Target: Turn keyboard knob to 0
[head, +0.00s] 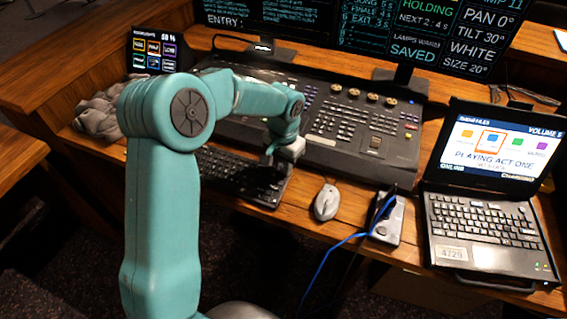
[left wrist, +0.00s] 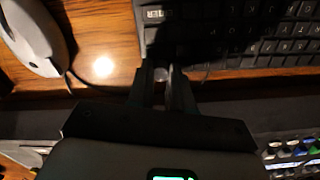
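The black keyboard (head: 221,170) lies on the wooden desk in front of the mixing console. My left gripper (head: 276,160) points down at the right end of the keyboard, by its far corner. In the left wrist view, a small round grey piece, seemingly the keyboard knob (left wrist: 173,73), shows between the fingertips of the gripper (left wrist: 167,76), at the edge of the keyboard (left wrist: 235,35). The fingers are close on both sides of it; whether they touch it is unclear. The knob's marking and setting cannot be read. My right gripper is not in view.
A grey mouse (head: 327,202) lies right of the keyboard. A small device (head: 388,219) with a blue cable (head: 325,262) stands beyond it. A laptop (head: 482,205) stands at the right. The console (head: 335,128) fills the area behind the keyboard.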

